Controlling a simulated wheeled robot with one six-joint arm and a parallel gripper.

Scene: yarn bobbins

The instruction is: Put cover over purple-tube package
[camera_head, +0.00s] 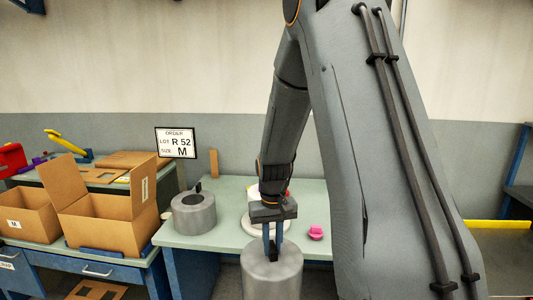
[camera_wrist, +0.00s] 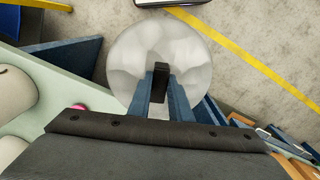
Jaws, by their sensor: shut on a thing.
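My gripper (camera_head: 273,252) is shut on the black handle of a grey cylindrical cover (camera_head: 272,280). In the wrist view the round top of the cover (camera_wrist: 165,40) shows pale and cloudy, with the black handle (camera_wrist: 160,75) between my two blue fingers. The cover hangs in front of the table's near edge, with floor around it. I cannot make out a purple-tube package.
The pale green table (camera_head: 225,238) has a small pink thing (camera_head: 316,233) at its right. Open cardboard boxes (camera_head: 118,235) stand on the left bench. Pale round things (camera_wrist: 15,88) show at the wrist view's left edge.

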